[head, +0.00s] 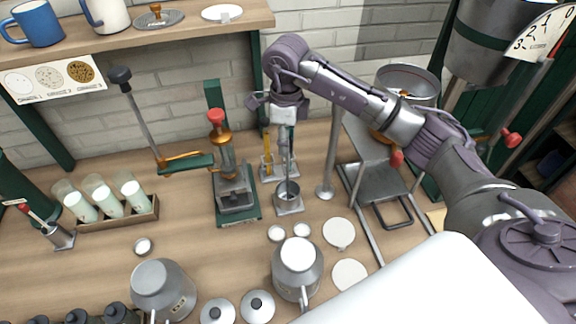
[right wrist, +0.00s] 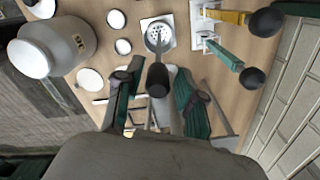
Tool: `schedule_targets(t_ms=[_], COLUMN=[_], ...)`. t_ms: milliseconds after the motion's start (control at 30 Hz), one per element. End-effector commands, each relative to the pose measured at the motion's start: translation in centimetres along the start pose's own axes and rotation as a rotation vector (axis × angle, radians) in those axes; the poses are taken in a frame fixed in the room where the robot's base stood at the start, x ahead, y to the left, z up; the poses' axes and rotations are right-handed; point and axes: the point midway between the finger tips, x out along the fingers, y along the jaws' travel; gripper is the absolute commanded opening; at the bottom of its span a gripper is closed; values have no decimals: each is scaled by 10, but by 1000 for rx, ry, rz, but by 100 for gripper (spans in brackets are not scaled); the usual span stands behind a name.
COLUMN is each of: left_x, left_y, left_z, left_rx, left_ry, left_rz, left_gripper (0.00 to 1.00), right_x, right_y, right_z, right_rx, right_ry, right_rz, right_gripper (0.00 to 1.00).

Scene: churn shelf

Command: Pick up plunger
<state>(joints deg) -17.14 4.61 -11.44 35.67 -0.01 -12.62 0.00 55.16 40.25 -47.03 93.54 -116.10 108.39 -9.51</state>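The plunger shows in the head view as a thin metal rod (head: 288,172) standing roughly upright in a small metal cup (head: 287,193) on a square plate. My right gripper (head: 284,128) is directly above it, pointing down, and hides its top. In the right wrist view a dark knob (right wrist: 157,77) lies between the two fingertips of the right gripper (right wrist: 159,73), in line with the cup with a perforated bottom (right wrist: 158,36). The fingers are spread, with visible room on both sides of the knob. My left gripper is out of both views.
A red-topped press (head: 232,185) stands just left of the cup. Yellow and teal handled tools (right wrist: 222,55) with dark knobs are close beside it. A grey jug (head: 298,268) and white discs (head: 339,233) lie in front. A metal stand (head: 380,180) is to the right.

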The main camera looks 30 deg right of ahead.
Motion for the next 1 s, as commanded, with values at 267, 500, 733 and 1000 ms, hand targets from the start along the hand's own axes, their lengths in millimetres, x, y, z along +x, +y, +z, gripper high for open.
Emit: schedule_targets(t_ms=[267,500,733,1000], left_x=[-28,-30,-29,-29], left_y=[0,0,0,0], left_z=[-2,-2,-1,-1], left_rx=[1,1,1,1], left_ry=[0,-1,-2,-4], left_rz=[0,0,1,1], left_gripper=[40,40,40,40], right_x=[35,52,52,52], right_y=[2,1,1,0], right_z=[-5,-4,-4,-4], right_rx=[2,0,0,1], right_ry=[3,0,0,0], right_rz=[4,0,0,0], right_gripper=[38,38,25,0])
